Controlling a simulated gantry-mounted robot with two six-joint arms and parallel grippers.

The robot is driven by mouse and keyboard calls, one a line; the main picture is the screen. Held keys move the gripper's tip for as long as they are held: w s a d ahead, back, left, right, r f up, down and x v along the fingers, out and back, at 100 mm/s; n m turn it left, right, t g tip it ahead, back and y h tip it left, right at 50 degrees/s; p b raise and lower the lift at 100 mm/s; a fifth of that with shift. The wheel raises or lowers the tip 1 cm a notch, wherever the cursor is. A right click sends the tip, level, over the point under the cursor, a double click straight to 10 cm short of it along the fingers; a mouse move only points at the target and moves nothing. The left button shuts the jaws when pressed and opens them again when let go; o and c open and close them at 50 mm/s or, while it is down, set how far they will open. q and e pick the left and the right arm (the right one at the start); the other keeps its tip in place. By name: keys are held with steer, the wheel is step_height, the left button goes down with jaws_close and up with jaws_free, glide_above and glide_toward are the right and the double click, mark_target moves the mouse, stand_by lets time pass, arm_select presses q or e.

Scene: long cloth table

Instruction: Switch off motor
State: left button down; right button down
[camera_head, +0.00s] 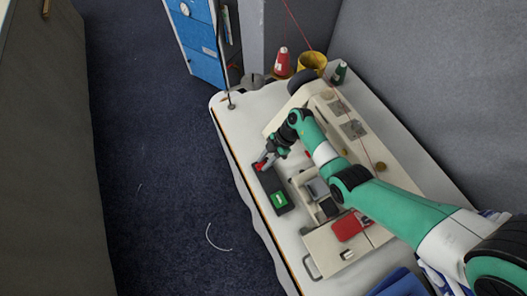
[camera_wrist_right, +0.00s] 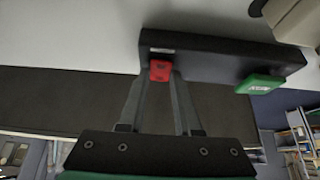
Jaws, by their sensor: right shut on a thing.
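A black switch box (camera_head: 270,186) lies on the white cloth table near its left edge; it also shows in the right wrist view (camera_wrist_right: 215,55). It has a green button (camera_head: 279,199) at one end, also visible in the right wrist view (camera_wrist_right: 260,84), and a red button (camera_wrist_right: 160,71) at the other. My right gripper (camera_head: 264,163) is at the red end. In the right wrist view its fingers (camera_wrist_right: 161,76) converge at the red button and are shut on it. The red button is partly hidden in the head view. My left gripper is not in view.
A beige sewing machine (camera_head: 310,185) stands right of the box. A red block (camera_head: 348,226) lies nearer me on the machine bed. A yellow cup (camera_head: 312,62), a red cone spool (camera_head: 282,62) and a green spool (camera_head: 339,73) stand at the far end.

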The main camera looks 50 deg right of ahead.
steer(key=shift+d+y, duration=0.1)
steer(key=shift+y, duration=0.6)
steer(key=c, duration=0.6)
jaws_free()
steer(key=r+p, duration=0.2)
steer(key=r, duration=0.1)
steer(key=r+p, duration=0.1)
steer(key=shift+s+r, duration=0.2)
steer(key=shift+s, duration=0.1)
steer(key=s+a+r+p, duration=0.6)
steer(key=s+a+r, duration=0.1)
steer(key=s, duration=0.4)
steer(key=shift+a+r, duration=0.35)
steer(key=shift+r, duration=0.4)
steer(key=shift+s, duration=0.1)
